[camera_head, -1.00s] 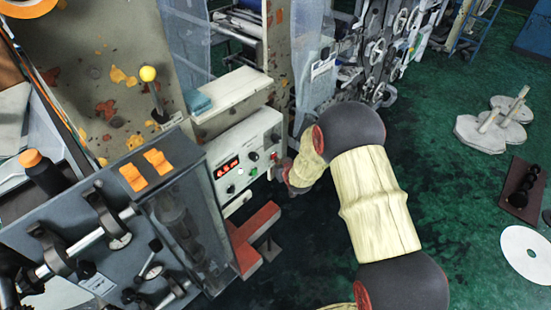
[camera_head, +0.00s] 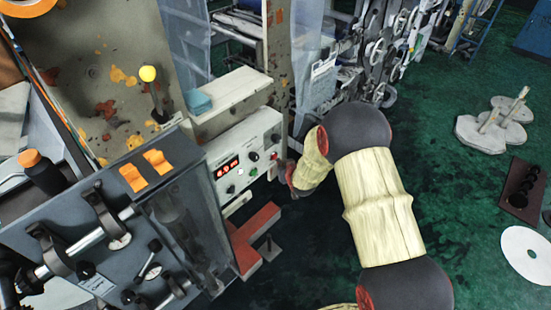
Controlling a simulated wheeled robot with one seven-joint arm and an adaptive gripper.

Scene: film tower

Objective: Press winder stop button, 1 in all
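The winder's white control panel (camera_head: 241,148) faces right on the machine frame, left of my arm. It carries a lit red display (camera_head: 227,167), a small green button or light (camera_head: 254,171) and several dark knobs. A small red button (camera_head: 273,156) sits near the panel's right edge; its label is too small to read. My gripper (camera_head: 281,171) is just to the right of and below this red button, small and dark, mostly hidden by my wrist. A narrow gap seems to lie between it and the panel. Whether its fingers are open or shut cannot be seen.
A clear guard (camera_head: 185,235) and a yellow-knobbed lever (camera_head: 148,74) are to the left.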

